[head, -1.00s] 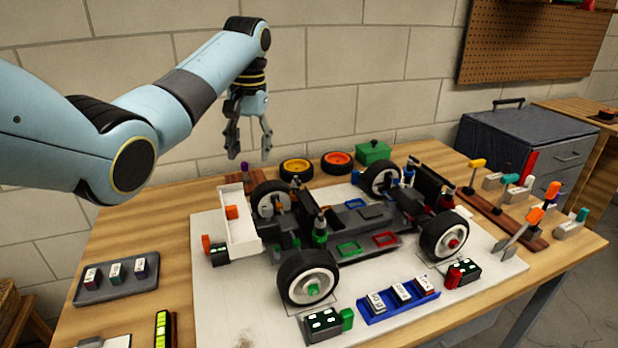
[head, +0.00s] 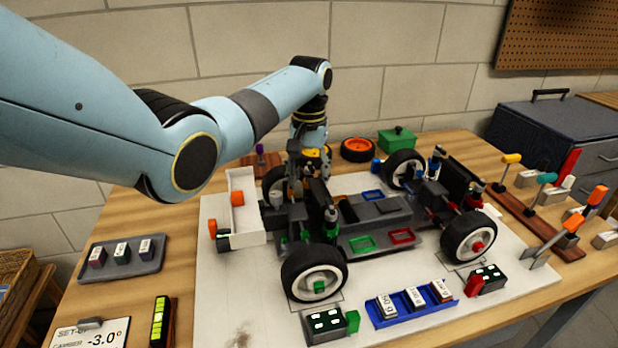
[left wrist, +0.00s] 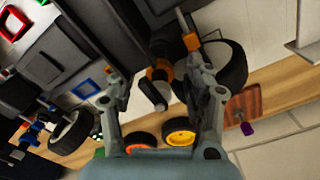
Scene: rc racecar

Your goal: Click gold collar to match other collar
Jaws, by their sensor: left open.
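The model racecar (head: 375,235) stands on a pale mat, its left end facing my left arm. My left gripper (head: 308,178) is lowered over the car's far left corner, by the far left wheel. In the left wrist view its two fingers (left wrist: 158,82) are open, on either side of a dark upright shock with an orange-gold collar (left wrist: 159,73). I cannot tell whether they touch it. In the head view the gripper hides this collar. The near left shock (head: 330,222) has a green part; any collar on it is too small to tell. My right gripper is not in view.
A black tyre (left wrist: 226,62) is close beside one finger. Loose wheels and a green box (head: 397,139) stand behind the car. A blue tray (head: 412,303) and a dark block (head: 328,325) lie in front. Tools stand in a rack (head: 540,225) at the right.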

